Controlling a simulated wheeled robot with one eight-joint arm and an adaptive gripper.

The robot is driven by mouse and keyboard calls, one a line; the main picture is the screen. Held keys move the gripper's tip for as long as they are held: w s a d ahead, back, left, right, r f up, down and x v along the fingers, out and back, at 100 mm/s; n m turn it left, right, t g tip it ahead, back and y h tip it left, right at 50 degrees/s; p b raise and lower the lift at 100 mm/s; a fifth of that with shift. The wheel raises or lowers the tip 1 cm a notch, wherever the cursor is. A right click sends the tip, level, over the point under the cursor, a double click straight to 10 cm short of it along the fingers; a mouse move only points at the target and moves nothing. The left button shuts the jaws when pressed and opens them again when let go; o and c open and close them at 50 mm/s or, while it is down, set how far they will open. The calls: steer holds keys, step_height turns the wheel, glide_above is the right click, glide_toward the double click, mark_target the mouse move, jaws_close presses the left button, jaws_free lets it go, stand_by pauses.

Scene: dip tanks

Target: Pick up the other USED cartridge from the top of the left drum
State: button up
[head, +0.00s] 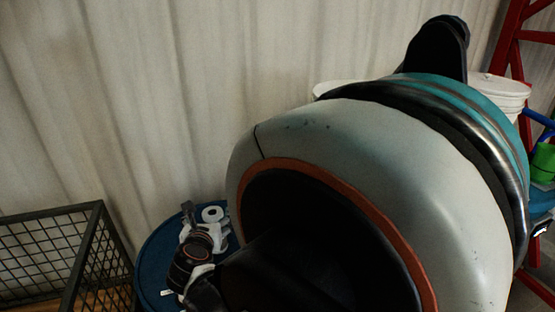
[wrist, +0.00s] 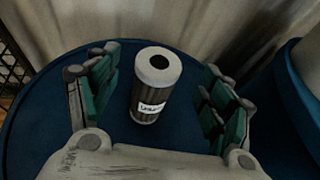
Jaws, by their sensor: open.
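A cartridge (wrist: 152,98) with a white ring-shaped top, a dark central hole and a dark ribbed body stands upright on the blue drum (wrist: 45,125). Its white label faces me, but the print is too blurred to read surely. My gripper (wrist: 158,88) is open, with one green-padded finger on each side of the cartridge and a gap on both sides. In the head view, the cartridge's white top (head: 212,214) shows just beyond my gripper (head: 206,228), above the left drum (head: 150,258). My arm hides much of that drum.
A dark wire mesh crate (head: 60,250) stands left of the drum. A pale corrugated wall (head: 150,90) rises close behind. White buckets (head: 500,86) and a red rack (head: 510,35) are at the right. Another blue rim (wrist: 290,80) lies close at the right of the wrist view.

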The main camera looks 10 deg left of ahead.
steer(key=shift+f+b+x, duration=0.2)
steer(key=shift+b+x, duration=0.65)
steer(key=shift+x, duration=2.15)
steer(key=shift+s, duration=0.1)
steer(key=shift+c, duration=0.6)
jaws_close()
steer(key=shift+r, duration=0.1)
